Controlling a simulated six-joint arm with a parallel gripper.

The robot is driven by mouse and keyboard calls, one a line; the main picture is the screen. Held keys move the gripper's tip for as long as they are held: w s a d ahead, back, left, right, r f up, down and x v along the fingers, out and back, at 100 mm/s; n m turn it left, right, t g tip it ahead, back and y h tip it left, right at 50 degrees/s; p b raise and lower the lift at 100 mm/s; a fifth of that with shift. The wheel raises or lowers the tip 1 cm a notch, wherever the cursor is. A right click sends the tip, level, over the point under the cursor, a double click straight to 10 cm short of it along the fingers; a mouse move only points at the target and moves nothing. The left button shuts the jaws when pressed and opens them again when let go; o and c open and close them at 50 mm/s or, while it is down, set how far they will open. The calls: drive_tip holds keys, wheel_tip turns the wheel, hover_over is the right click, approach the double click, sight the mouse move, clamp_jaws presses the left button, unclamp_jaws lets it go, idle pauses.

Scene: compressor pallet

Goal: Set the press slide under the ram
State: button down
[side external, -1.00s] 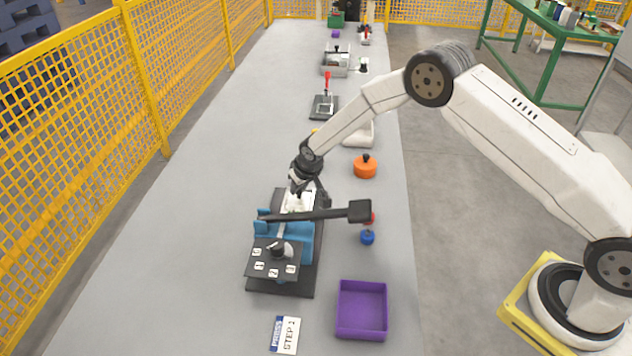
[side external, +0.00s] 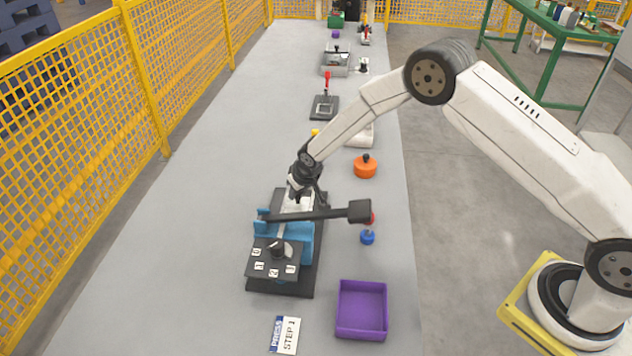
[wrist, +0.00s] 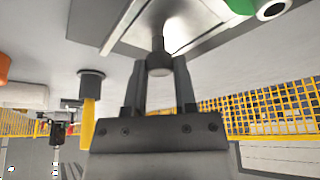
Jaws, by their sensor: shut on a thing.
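The press (side external: 285,228) is a blue frame on a dark base plate, with a long black lever across it. The press slide is the pale piece (side external: 304,204) at the far end of the base, just behind the lever. My gripper (side external: 296,201) is low over it. In the wrist view my gripper (wrist: 159,85) is shut on a dark round knob (wrist: 158,58) that rises from a grey plate. The lever and my gripper hide much of the slide in the side view. I cannot tell where the ram's lower end is.
A dark plate with number labels (side external: 262,258) sits at the press's near end. A purple tray (side external: 361,311) and STEP 1 card (side external: 285,335) lie nearer. An orange round part (side external: 365,167) is to the right. The table's left side is clear; yellow fencing (side external: 80,150) runs beyond.

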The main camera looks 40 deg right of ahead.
drive_tip(key=shift+s+a, duration=0.55)
drive_tip(key=shift+s, duration=0.05)
drive_tip(key=shift+c, duration=2.1)
unclamp_jaws()
drive_tip(key=shift+r, duration=0.1)
drive_tip(key=v, duration=0.7)
drive_tip(key=shift+r, duration=0.3)
drive_tip(key=shift+s, duration=0.15)
